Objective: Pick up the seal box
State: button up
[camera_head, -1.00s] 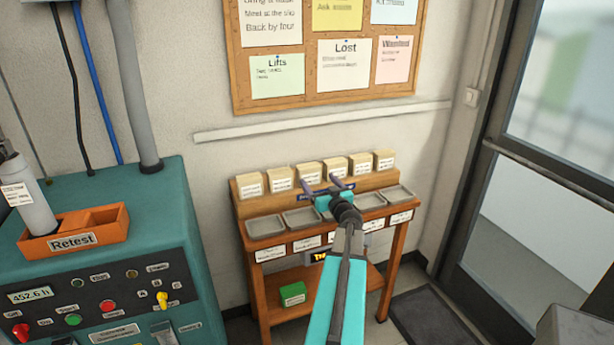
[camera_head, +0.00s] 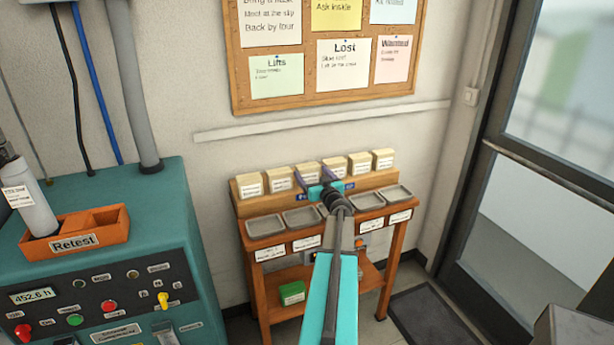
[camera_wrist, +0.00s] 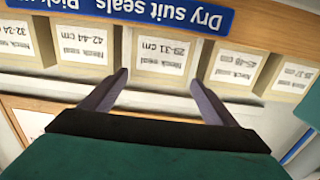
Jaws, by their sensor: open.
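Several cream seal boxes with white labels stand in a row on the raised back shelf of the small wooden stand. My gripper (camera_head: 316,172) is at this row, open, with nothing held. In the wrist view one seal box (camera_wrist: 163,52), its upside-down label reading 29-31 cm, lies between and just beyond my two fingertips (camera_wrist: 160,78). I cannot tell whether the fingers reach alongside it. A box labelled 42-44 cm (camera_wrist: 83,45) is to its left and another seal box (camera_wrist: 237,68) to its right.
A blue sign (camera_wrist: 160,10) about dry suit seals is at the top of the wrist view. Grey trays (camera_head: 265,225) line the stand's front. A green box (camera_head: 292,293) sits on the lower shelf. A teal test machine (camera_head: 150,215) stands left, a door right.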

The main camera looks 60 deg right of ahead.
aim_at(310, 170)
jog(key=shift+p+x, duration=0.55)
jog(key=shift+x, duration=2.1)
jog(key=shift+d, duration=0.1)
jog(key=shift+s, duration=0.1)
jog(key=c, duration=0.9)
jog(key=shift+r, duration=0.1)
